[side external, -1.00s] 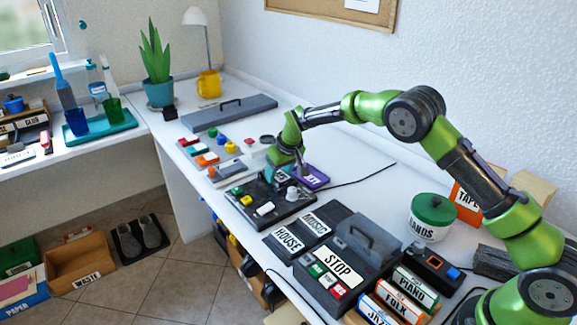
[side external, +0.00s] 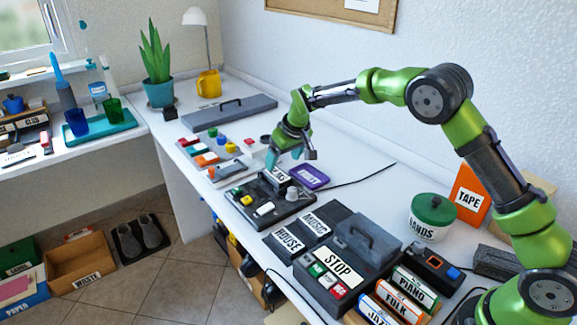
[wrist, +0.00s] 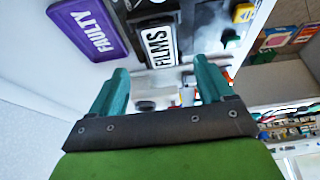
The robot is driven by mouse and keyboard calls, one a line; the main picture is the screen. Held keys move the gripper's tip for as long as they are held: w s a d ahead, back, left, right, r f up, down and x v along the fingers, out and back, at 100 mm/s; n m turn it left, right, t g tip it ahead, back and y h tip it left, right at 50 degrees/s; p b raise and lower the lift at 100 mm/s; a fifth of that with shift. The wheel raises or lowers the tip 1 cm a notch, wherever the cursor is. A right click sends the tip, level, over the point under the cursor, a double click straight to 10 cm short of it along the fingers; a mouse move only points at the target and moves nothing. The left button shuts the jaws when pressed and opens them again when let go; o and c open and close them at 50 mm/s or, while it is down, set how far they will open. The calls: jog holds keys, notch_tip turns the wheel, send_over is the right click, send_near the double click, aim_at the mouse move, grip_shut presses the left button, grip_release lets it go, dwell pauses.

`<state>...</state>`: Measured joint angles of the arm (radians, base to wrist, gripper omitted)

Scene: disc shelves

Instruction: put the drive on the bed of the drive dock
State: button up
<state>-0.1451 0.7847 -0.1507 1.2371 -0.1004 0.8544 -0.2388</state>
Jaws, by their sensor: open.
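The drive dock (side external: 262,207) is a dark box with green and yellow buttons, a white part and a pale knob. The drive (side external: 280,174) is a dark block with a white label at the dock's back end; it appears to rest on the dock. The label reads FILMS in the wrist view (wrist: 161,45). My gripper (side external: 283,156) is open and empty just above the drive, apart from it. In the wrist view its teal fingers (wrist: 162,72) stand wide apart. The drive's underside is hidden, so its exact seating cannot be told.
A purple tray (side external: 310,177) marked FAULTY lies beside the dock. Black cases marked HOUSE and MUSIC (side external: 303,231) and a STOP box (side external: 340,262) stand nearer. A grey case (side external: 229,112) and coloured blocks lie farther back. A cable runs across clear table at right.

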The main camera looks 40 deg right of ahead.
jog(key=s+r+m+t+y, duration=0.1)
jog(key=s+r+m, duration=0.1)
jog(key=s+r, duration=1.5)
jog(key=s+f+m+t+y, duration=0.1)
jog(key=s+f+m, duration=0.1)
jog(key=s, duration=1.8)
jog(key=shift+a+t, duration=0.15)
jog(key=shift+t, duration=0.15)
